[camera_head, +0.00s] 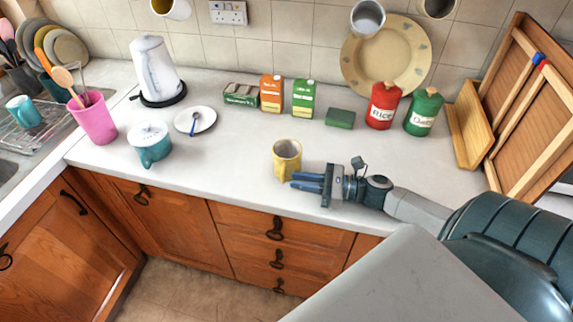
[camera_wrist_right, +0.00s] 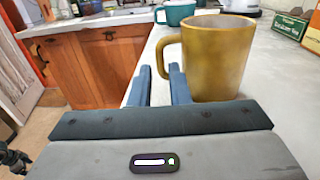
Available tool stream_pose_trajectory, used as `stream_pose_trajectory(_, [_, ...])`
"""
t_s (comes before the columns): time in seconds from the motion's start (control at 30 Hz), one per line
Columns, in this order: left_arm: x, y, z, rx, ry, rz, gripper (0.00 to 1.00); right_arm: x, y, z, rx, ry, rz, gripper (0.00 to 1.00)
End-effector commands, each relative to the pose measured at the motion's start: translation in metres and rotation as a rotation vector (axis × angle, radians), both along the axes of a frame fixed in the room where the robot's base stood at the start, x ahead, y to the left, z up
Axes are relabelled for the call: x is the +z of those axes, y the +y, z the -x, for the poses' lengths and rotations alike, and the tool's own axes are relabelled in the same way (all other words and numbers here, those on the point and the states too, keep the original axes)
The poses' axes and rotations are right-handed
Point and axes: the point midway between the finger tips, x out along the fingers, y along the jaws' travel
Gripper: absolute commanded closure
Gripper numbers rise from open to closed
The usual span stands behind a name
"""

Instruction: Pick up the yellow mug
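The yellow mug (camera_head: 287,160) stands upright on the worktop, near its front edge. In the right wrist view the mug (camera_wrist_right: 222,62) is large, with its handle (camera_wrist_right: 160,58) towards the left. My right gripper (camera_head: 305,182) is just in front of the mug, low over the worktop. In the wrist view its two blue fingers (camera_wrist_right: 161,86) are apart, with nothing clearly held between them. The handle shows just beyond the fingertips, roughly in line with the gap. I cannot tell whether a finger touches the mug. My left gripper is not in view.
A teal lidded pot (camera_head: 152,145), pink utensil holder (camera_head: 95,122) and white saucer (camera_head: 196,120) stand to the left. Boxes (camera_head: 272,93) and red (camera_head: 382,106) and green (camera_head: 424,112) canisters stand behind. The worktop's front edge is close. Cups hang above.

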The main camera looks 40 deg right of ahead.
Motion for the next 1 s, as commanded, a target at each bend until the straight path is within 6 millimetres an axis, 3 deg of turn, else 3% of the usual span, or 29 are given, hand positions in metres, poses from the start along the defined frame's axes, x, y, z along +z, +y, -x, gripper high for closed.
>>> stream_pose_trajectory(0.4, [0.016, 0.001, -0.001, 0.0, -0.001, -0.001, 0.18, 0.004, 0.032, -0.033, -0.002, -0.004, -0.004, 0.84])
stream_pose_trajectory(0.8, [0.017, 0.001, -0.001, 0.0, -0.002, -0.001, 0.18, 0.0, 0.038, -0.039, -0.001, -0.001, -0.001, 0.84])
stream_pose_trajectory(0.9, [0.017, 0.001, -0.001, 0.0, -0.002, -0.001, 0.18, 0.0, 0.038, -0.039, -0.001, -0.001, -0.001, 1.0])
stream_pose_trajectory(1.0, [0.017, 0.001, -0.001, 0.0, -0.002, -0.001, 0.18, 0.0, 0.038, -0.039, -0.001, -0.001, -0.001, 1.0])
